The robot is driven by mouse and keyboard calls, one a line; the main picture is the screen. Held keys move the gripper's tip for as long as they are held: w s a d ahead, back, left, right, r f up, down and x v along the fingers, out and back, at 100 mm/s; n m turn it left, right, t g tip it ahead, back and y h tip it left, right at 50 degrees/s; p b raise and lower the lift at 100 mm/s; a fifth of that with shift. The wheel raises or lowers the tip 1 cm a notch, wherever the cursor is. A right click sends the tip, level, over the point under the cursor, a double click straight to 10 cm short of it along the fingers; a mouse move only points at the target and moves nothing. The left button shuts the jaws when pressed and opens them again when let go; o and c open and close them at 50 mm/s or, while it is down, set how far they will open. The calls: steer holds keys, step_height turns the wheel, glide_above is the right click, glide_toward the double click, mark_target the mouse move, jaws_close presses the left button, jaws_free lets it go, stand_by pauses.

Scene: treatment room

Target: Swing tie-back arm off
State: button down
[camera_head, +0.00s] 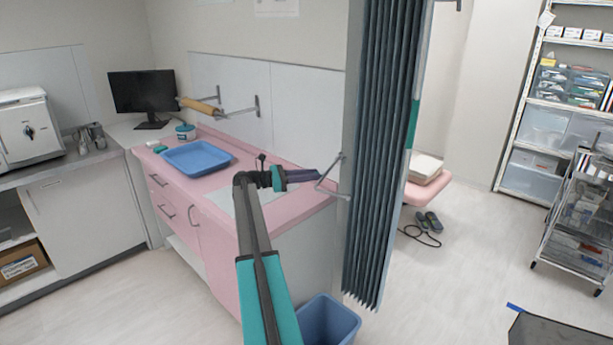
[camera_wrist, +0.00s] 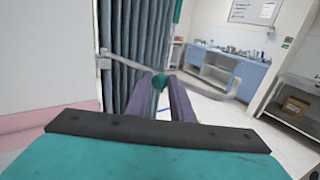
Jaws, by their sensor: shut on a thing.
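In the wrist view the bar (camera_wrist: 215,91) runs across in front of the curtain (camera_wrist: 128,60) and bends back at the right. My gripper (camera_head: 317,178) reaches in from the left at the bar. The exact contact is partly hidden by the fingers.
A pink counter (camera_head: 292,216) with a blue tray (camera_head: 197,157) lies left of my gripper. A blue bin (camera_head: 328,322) stands below. A pink couch (camera_head: 425,190) is behind the curtain. A wire cart (camera_head: 580,215) stands at the right. The floor between curtain and cart is mostly clear.

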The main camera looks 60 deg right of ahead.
steer(key=shift+w+d+r+h, duration=0.2)
steer(key=shift+d+r+h, duration=0.25)
steer(key=shift+d, duration=0.35)
steer(key=c, duration=1.7)
jaws_free()
steer(key=shift+d+t, duration=0.1)
steer(key=shift+t, duration=0.2)
steer(key=shift+o, duration=0.6)
steer(key=shift+d+f, duration=0.15)
steer(key=shift+f, duration=0.05)
steer(key=shift+a, duration=0.2)
steer(key=shift+w+a+f+n, duration=0.1)
steer(key=shift+n, duration=0.2)
steer(key=b+v, duration=0.4)
steer(key=v, duration=1)
steer(key=shift+y, duration=0.25)
